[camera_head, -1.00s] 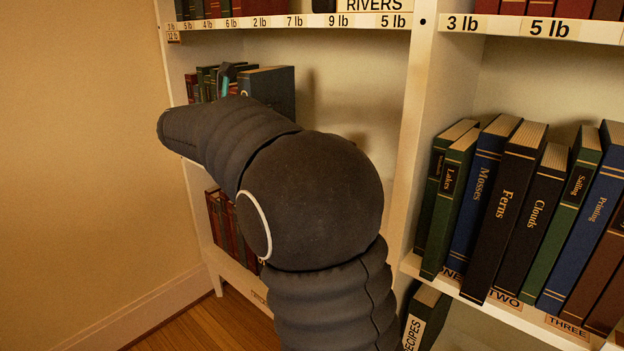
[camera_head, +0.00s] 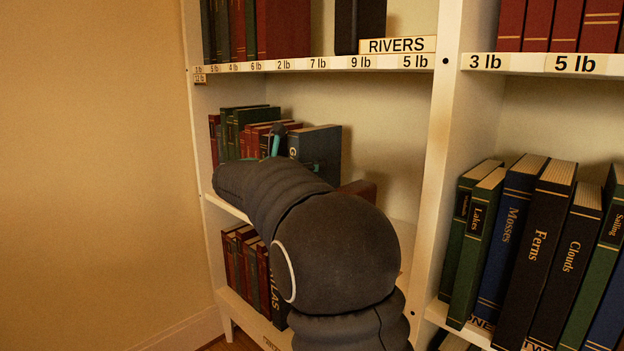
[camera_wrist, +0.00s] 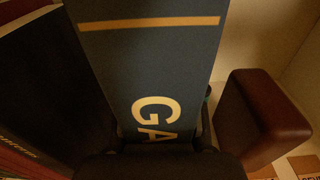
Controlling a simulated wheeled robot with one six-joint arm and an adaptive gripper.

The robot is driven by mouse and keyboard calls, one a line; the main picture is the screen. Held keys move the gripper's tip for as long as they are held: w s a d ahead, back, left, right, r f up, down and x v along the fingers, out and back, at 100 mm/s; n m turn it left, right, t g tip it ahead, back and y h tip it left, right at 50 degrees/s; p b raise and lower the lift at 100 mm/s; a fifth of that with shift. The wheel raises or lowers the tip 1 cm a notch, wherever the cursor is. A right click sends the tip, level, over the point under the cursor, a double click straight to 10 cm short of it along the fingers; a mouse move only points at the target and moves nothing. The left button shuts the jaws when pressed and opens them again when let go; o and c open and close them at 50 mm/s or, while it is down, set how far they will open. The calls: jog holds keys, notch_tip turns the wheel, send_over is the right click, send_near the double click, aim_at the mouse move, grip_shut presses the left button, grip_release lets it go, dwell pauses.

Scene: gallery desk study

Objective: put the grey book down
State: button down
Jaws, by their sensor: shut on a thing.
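The grey book, blue-grey with a gold band and gold letters "GA", fills the middle of the wrist view (camera_wrist: 150,60). My gripper (camera_wrist: 165,128) is shut on it, with dark fingers at the sides of its spine. In the head view the book (camera_head: 320,150) stands upright in the middle bay of the left bookcase, right of a row of books. My arm hides its lower part and most of my gripper, so I cannot tell whether its base touches the shelf.
Red and green books (camera_head: 245,130) stand left of the grey book; a dark book (camera_wrist: 40,85) is close on that side in the wrist view. A rounded red-brown block (camera_wrist: 262,115) stands to the right, apart from it. The shelf board above (camera_head: 320,65) limits height.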

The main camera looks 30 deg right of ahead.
jog(key=shift+f, duration=1.4)
jog(key=shift+f+b, duration=0.1)
jog(key=shift+b, duration=0.2)
jog(key=c, duration=0.7)
grip_release()
jog(key=shift+f, duration=0.1)
jog(key=p+v, duration=0.1)
jog(key=v, duration=1.1)
